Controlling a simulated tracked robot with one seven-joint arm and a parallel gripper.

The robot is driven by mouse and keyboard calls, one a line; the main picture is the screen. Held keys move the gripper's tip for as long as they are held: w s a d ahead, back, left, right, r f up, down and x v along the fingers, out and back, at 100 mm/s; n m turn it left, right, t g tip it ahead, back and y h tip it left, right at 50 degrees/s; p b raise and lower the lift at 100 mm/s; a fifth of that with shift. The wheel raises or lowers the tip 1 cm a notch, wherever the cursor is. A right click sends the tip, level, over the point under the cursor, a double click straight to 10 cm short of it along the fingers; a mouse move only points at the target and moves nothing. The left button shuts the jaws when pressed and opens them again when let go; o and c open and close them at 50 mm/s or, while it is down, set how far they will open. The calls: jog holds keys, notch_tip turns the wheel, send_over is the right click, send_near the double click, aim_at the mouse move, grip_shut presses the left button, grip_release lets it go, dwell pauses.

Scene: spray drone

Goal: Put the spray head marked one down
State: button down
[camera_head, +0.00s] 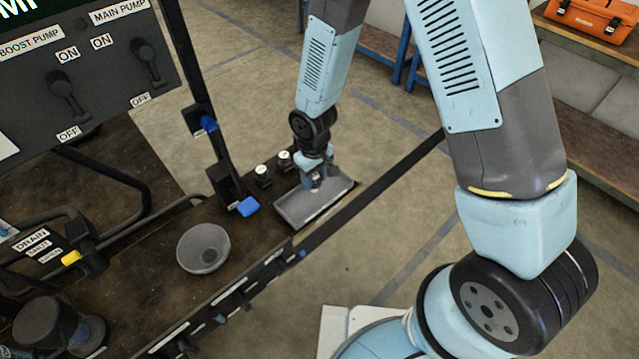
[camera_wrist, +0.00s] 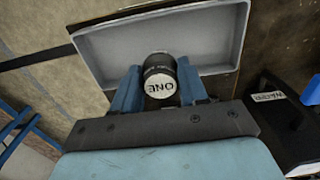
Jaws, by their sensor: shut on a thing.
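The spray head marked one (camera_wrist: 160,88) is a short black cylinder with a white top reading "ONE" in the wrist view. My gripper (camera_wrist: 158,90) is shut on it, with a blue finger on each side. A shallow grey rectangular tray (camera_wrist: 215,30) lies beneath and beyond it. In the head view my gripper (camera_head: 318,182) points down over the tray (camera_head: 291,213) at the bench's far end. The held head is mostly hidden there by my gripper. I cannot tell whether it touches the tray floor.
Two black pieces with white tops (camera_head: 263,176) (camera_head: 285,161) stand left of the tray. A grey bowl (camera_head: 203,249) sits nearer on the bench. A post with a blue handle (camera_head: 248,206) stands between. The pump switch panel (camera_head: 85,75) rises at the left.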

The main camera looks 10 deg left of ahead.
aim_at(314, 184)
jog(key=shift+f, duration=1.45)
jog(key=c, duration=0.6)
grip_release()
